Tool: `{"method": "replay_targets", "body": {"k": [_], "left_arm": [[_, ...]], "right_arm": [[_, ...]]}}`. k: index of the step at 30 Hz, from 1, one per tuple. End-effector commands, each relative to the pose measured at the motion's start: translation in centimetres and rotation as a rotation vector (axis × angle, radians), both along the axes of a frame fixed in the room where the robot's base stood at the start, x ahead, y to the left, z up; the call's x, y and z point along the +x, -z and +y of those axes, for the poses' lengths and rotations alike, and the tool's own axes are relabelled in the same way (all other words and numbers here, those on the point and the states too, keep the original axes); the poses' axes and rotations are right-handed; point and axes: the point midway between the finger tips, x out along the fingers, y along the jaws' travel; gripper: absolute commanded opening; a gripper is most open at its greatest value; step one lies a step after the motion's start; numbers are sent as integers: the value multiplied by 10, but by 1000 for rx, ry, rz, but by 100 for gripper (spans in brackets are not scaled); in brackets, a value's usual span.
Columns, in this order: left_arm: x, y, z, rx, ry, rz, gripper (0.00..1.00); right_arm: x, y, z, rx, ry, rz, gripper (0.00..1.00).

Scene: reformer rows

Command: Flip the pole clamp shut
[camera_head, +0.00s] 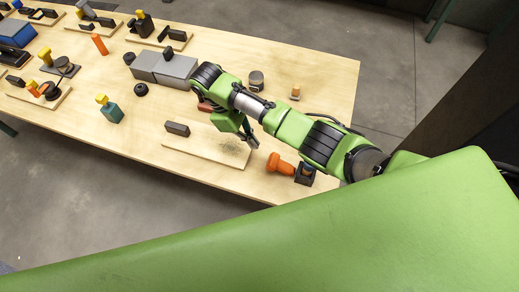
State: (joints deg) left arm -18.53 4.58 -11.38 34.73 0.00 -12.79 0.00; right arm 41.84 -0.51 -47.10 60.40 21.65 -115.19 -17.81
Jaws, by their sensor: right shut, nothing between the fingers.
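My right arm reaches in from the right over the table. My right gripper (252,141) points down with its fingers together and empty, above the right end of a light wooden board (205,150). A dark grey block (177,128) sits at the left of this board, apart from the gripper. Just right of the gripper, an orange knobbed part (280,164) lies beside a small black block (305,173) with an opening. I cannot tell for sure which of these parts is the pole clamp. My left gripper is out of view.
A grey box-like block (172,70) stands behind the board, left of my wrist. A teal block with a yellow top (111,111) stands at the left. Several boards with dark and yellow parts fill the far left.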

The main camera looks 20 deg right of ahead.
Motion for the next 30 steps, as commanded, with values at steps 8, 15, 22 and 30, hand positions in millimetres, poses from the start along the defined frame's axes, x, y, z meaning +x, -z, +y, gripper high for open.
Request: {"method": "replay_targets", "body": {"k": [8,15,22,30], "left_arm": [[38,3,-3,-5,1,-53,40],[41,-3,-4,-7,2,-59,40],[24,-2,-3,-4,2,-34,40],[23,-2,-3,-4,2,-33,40]], "right_arm": [[-13,43,-18,-3,1,5,0],[-20,75,-30,-2,1,2,0],[-22,86,-33,-1,1,1,0],[-22,86,-33,-1,1,1,0]]}}
